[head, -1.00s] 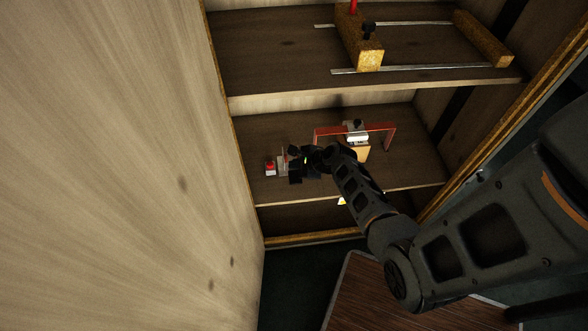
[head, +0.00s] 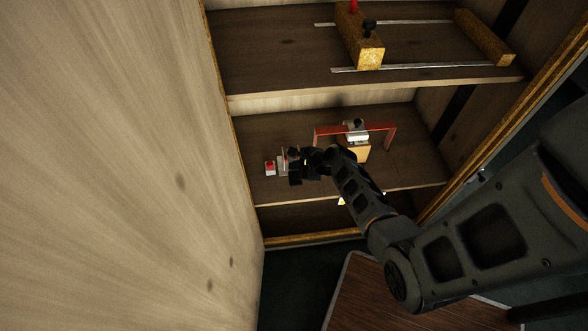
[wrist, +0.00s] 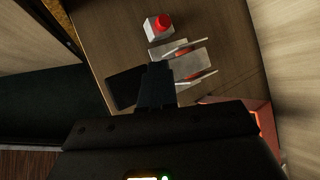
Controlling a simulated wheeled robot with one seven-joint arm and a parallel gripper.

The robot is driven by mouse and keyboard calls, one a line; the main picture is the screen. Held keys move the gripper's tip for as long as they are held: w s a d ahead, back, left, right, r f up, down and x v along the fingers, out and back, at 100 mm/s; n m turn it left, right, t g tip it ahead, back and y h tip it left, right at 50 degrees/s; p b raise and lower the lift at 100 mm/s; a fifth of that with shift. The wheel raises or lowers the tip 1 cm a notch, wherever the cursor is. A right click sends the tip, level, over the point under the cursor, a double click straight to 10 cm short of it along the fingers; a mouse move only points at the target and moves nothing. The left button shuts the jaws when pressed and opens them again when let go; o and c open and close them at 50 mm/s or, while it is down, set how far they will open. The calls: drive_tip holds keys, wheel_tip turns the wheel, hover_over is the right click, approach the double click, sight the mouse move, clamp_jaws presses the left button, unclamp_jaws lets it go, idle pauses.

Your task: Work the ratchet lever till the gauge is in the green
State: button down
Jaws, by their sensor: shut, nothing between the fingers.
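My gripper (head: 293,170) is at the left part of the lower shelf, shut and empty. In the wrist view its dark fingers (wrist: 156,84) reach up to the near edge of a pale grey fixture (wrist: 187,62). Two thin light bars with red parts between them stand on that fixture. In the head view the fixture (head: 282,164) is partly hidden by my gripper. I cannot tell which part is the ratchet lever, or whether the fingers touch it. No gauge face or green zone is readable in either view.
A white box with a red button (head: 270,168) stands left of the fixture. A red frame (head: 330,131) with a white, dark-knobbed unit (head: 355,130) stands to the right. The upper shelf (head: 290,45) holds a brown block (head: 369,52). A pale wooden wall (head: 110,160) is close on the left.

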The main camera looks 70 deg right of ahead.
sight(296, 173)
drive_tip(key=shift+s+a+f+b, duration=0.15)
drive_tip(key=shift+f+b, duration=0.5)
drive_tip(key=shift+f, duration=0.4)
idle(0.6)
drive_tip(key=shift+s+a+f+b, duration=0.1)
drive_tip(key=shift+a+f+b, duration=0.15)
drive_tip(key=shift+f, duration=0.3)
idle(0.5)
drive_tip(key=shift+r+p, duration=2)
drive_tip(key=shift+p, duration=0.05)
drive_tip(key=shift+d+r, duration=0.15)
drive_tip(key=shift+r, duration=0.2)
drive_tip(key=shift+w+d, duration=0.1)
drive_tip(key=shift+w, duration=0.1)
drive_tip(key=shift+r, duration=0.15)
drive_tip(key=r+p, duration=0.5)
drive_tip(key=shift+w+d, duration=0.1)
drive_tip(key=shift+d, duration=0.1)
